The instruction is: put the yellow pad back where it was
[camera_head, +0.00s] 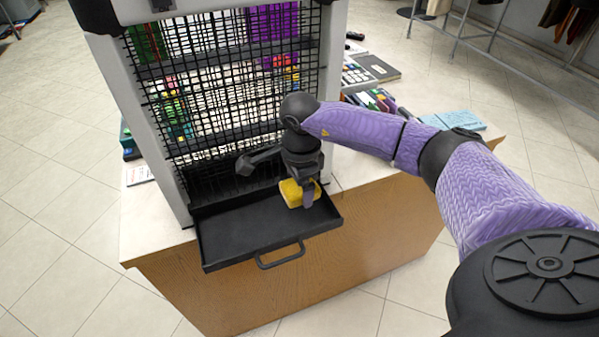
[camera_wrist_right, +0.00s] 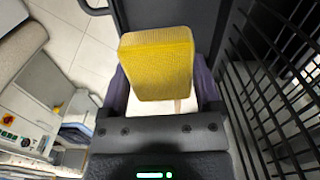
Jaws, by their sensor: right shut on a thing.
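The yellow pad (camera_head: 293,194) is held in my right gripper (camera_head: 309,192), above the right part of an open black drawer tray (camera_head: 232,240). In the right wrist view the pad (camera_wrist_right: 157,62) sits between the two purple fingers of the gripper (camera_wrist_right: 160,88), which are shut on its sides. I cannot tell whether the pad touches the tray floor. The tray sticks out from the bottom of a black wire grid rack (camera_head: 220,100) and has a handle (camera_head: 281,256) at its front. My left gripper is not in view.
The grid rack stands close behind my right gripper, and its bars (camera_wrist_right: 270,90) run along the right of the wrist view. A notebook (camera_head: 375,68), pens and blue cards (camera_head: 455,120) lie on the wooden counter (camera_head: 400,210). The tray's left part is bare.

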